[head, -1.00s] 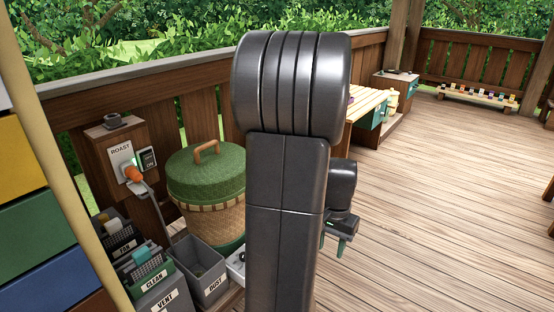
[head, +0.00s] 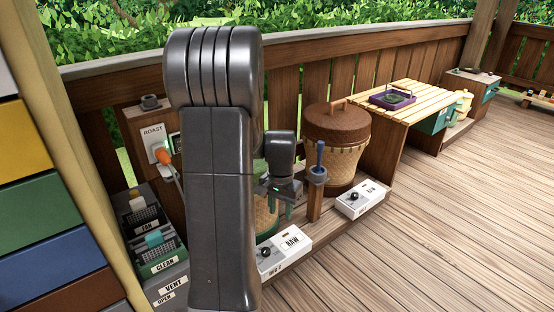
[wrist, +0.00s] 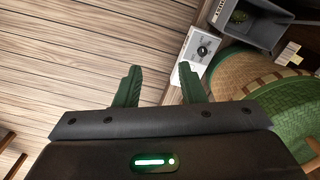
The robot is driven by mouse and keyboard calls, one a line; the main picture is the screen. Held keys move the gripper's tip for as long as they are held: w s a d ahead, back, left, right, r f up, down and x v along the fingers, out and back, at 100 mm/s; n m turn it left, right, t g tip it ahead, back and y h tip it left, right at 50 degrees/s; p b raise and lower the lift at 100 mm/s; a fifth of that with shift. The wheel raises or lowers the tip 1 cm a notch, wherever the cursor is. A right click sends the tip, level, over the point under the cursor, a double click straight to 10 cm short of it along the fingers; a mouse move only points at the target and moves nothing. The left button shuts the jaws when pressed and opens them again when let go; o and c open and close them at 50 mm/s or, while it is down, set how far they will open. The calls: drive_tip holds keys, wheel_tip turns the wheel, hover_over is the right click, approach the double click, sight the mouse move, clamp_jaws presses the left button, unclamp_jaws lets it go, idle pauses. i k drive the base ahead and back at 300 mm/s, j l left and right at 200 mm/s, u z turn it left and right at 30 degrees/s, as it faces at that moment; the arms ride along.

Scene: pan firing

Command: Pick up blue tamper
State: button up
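The blue tamper (head: 319,158) stands upright in a holder on a wooden post, between the green basket and the brown-lidded basket in the head view. Its blue handle points up. My gripper (head: 280,206) is left of the post in the head view, a short way from the tamper and not touching it. In the wrist view my gripper (wrist: 160,88) has its two green fingers spread apart with nothing between them. I cannot make out the tamper in the wrist view.
The brown-lidded basket (head: 335,140) stands right of the post. White control boxes (head: 284,248) lie on the low wooden ledge. My arm hides most of the green basket (head: 264,215). A slatted bench (head: 420,108) stands farther right. The plank floor (head: 420,235) is clear at right.

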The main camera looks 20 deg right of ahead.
sight(320, 145)
drive_tip(key=i+l+u, duration=0.15)
drive_tip(key=l, duration=0.25)
drive_tip(key=i+l+u, duration=0.15)
drive_tip(key=l, duration=0.3)
drive_tip(key=i+l+u, duration=0.15)
drive_tip(key=l, duration=0.3)
drive_tip(key=i+l+u, duration=0.15)
drive_tip(key=l, duration=0.35)
drive_tip(key=i+l+u, duration=0.15)
drive_tip(key=l, duration=0.8)
drive_tip(key=i+l, duration=0.15)
drive_tip(key=l, duration=0.35)
